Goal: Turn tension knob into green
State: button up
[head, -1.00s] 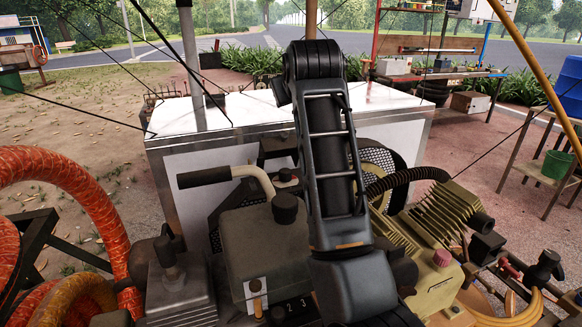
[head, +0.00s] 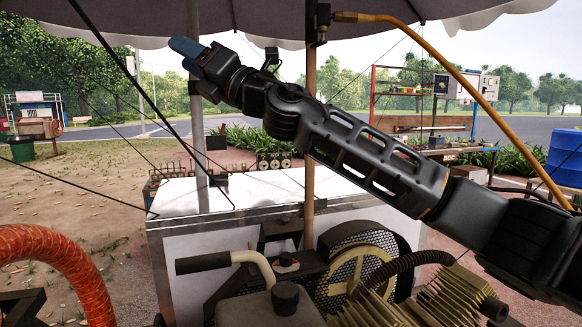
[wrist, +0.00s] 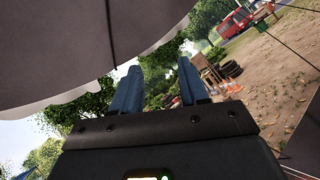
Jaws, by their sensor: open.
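My gripper (head: 184,48) is raised at the upper left of the head view, under the canopy and well above the cart. In the wrist view its two blue fingers (wrist: 158,82) stand apart with nothing between them. No part is clearly marked as the tension knob, and no green zone can be made out. A black round knob (head: 285,298) stands on the grey housing in front. My gripper touches neither.
A bent lever with a dark grip (head: 205,262) sticks out left. An orange hose (head: 62,265) curves at lower left. A wooden pole (head: 309,130), a grey pole and thin dark lines cross the space near my arm. The white bench top (head: 250,193) is mostly clear.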

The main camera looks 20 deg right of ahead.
notch_tip(320, 180, down, 12)
jog(key=w+d+n+g+h, duration=0.1)
jog(key=d+n+g+h, duration=0.1)
jog(key=n+g, duration=0.2)
jog(key=n+g+h, duration=0.2)
jog(key=g+h, duration=0.3)
jog(key=h, duration=0.4)
send_near(287, 255)
jog(key=shift+w+a+f, duration=0.25)
jog(key=shift+w+f, duration=0.15)
jog(key=shift+f, duration=0.05)
jog(key=p+x, duration=0.1)
jog(key=x, duration=0.6)
jog(key=shift+a+f+p, duration=0.1)
jog(key=shift+a+p, duration=0.05)
jog(key=shift+p, duration=0.2)
jog(key=c, duration=0.8)
